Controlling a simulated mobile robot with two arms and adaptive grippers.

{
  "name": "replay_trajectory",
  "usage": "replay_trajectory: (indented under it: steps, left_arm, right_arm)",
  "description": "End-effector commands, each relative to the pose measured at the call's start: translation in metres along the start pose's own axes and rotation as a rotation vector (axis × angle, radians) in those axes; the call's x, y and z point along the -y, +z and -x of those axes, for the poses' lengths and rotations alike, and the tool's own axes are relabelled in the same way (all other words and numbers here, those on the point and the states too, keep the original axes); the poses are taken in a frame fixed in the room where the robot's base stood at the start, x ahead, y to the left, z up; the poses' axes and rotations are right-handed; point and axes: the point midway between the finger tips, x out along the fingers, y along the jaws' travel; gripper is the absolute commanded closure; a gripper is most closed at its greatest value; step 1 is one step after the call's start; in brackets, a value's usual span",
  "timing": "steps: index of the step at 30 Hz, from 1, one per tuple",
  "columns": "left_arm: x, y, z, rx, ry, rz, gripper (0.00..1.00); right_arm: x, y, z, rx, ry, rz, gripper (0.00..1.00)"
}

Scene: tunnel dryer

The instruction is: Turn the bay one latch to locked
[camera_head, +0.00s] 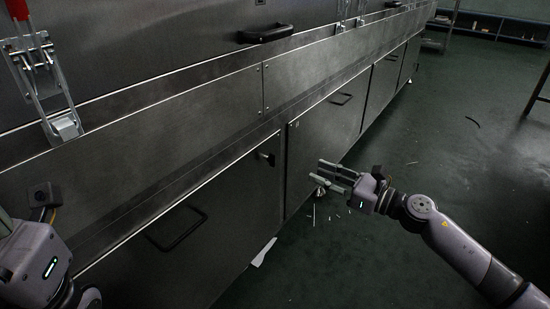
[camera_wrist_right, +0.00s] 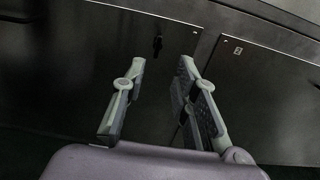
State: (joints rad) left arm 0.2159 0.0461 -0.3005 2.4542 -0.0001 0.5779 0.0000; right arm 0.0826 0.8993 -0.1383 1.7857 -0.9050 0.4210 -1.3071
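A small black latch (camera_head: 265,157) sits near the upper right corner of a dark lower door panel (camera_head: 235,205), close to the seam with the neighbouring panel. In the right wrist view the latch (camera_wrist_right: 157,46) shows beyond and between my fingers; whether it is locked I cannot tell. My right gripper (camera_head: 323,172) is open and empty, to the right of the latch and apart from it. Its spread fingers (camera_wrist_right: 152,95) point toward the panels. My left gripper's housing (camera_head: 38,262) is at the lower left; its fingers are not clearly visible.
The lower door has a black pull handle (camera_head: 177,229); the neighbouring panel (camera_head: 325,130) has another. A red-tipped toggle clamp (camera_head: 42,80) is at upper left. White scraps (camera_head: 264,252) lie by the cabinet foot. The green floor (camera_head: 440,145) to the right is mostly clear.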

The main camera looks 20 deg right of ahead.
Motion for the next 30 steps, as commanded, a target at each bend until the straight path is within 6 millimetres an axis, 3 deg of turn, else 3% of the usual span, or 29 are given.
replay_trajectory:
  steps: [18,24,30]
  left_arm:
    - [-0.003,-0.003,-0.001,-0.022,0.014,-0.004,0.72]
    - [-0.004,-0.007,-0.006,-0.045,0.022,-0.007,0.72]
    - [-0.004,-0.012,-0.011,-0.062,0.024,-0.008,0.72]
  right_arm:
    - [0.000,0.001,-0.110,0.003,0.000,0.001,0.72]
    - [0.000,-0.001,-0.133,0.001,-0.001,0.000,0.72]
    - [0.000,-0.001,-0.139,0.000,0.000,-0.002,0.72]
